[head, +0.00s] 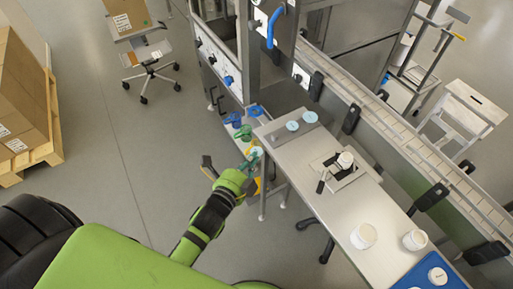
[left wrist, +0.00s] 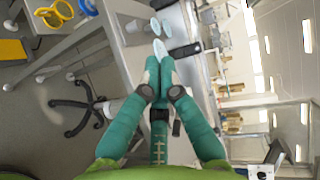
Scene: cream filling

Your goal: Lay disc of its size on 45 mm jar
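My left gripper (head: 255,156) is shut on a small light blue disc (head: 257,151) at the left edge of the steel table. In the left wrist view the fingertips (left wrist: 163,62) come together on the disc (left wrist: 160,47). Two more pale blue discs (head: 292,126) (head: 310,117) are on a grey holder at the table's far end. A white jar (head: 345,160) stands at a dark fixture mid-table. Two larger white jars (head: 363,236) (head: 415,240) stand at the near end. I cannot tell which jar is 45 mm. My right gripper is not in view.
The steel table (head: 325,195) has free room between fixture and near jars. A blue tray (head: 420,279) with a white round item lies at the near corner. Blue, green and yellow ringed items (head: 243,132) are beside the table's left edge. A conveyor (head: 400,140) runs behind.

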